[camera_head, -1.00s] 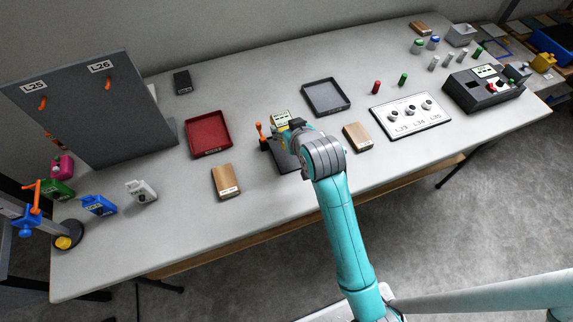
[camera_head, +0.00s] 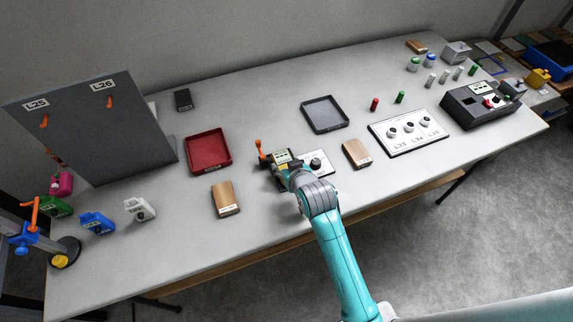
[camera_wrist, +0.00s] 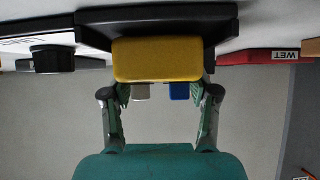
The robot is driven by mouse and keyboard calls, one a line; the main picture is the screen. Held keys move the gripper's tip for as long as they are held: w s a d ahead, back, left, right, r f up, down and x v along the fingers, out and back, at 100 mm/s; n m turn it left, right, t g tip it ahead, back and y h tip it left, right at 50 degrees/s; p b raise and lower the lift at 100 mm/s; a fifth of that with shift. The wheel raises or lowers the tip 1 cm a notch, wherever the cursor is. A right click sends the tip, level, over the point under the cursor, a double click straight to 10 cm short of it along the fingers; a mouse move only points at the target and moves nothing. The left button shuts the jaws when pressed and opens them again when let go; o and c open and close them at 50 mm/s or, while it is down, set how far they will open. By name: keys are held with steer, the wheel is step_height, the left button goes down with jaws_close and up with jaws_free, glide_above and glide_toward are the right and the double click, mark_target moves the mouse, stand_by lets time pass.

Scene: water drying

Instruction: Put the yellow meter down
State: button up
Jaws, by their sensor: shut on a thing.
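The yellow meter (camera_wrist: 157,60) sits between the two fingers of my gripper (camera_wrist: 158,100) in the wrist view, and the fingers are shut on it. In the head view the meter (camera_head: 281,157) shows its pale display face, partly hidden by my gripper (camera_head: 291,168). It is at a dark fixture (camera_head: 268,174) with an orange lever (camera_head: 259,147). A black slab (camera_wrist: 157,14) lies right against the meter in the wrist view. I cannot tell whether the meter rests on it or hangs just clear.
A plate with a black knob (camera_head: 316,163) is right of the meter. A red tray (camera_head: 208,150), a grey tray (camera_head: 325,114) and wooden blocks (camera_head: 225,198) (camera_head: 356,152) stand around. A white panel with several knobs (camera_head: 409,132) is further right. Bare table lies between the red and grey trays.

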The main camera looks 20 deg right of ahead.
steer(key=o, duration=1.5)
steer(key=shift+f, duration=0.1)
steer(key=shift+r, duration=0.2)
steer(key=v, duration=1.2)
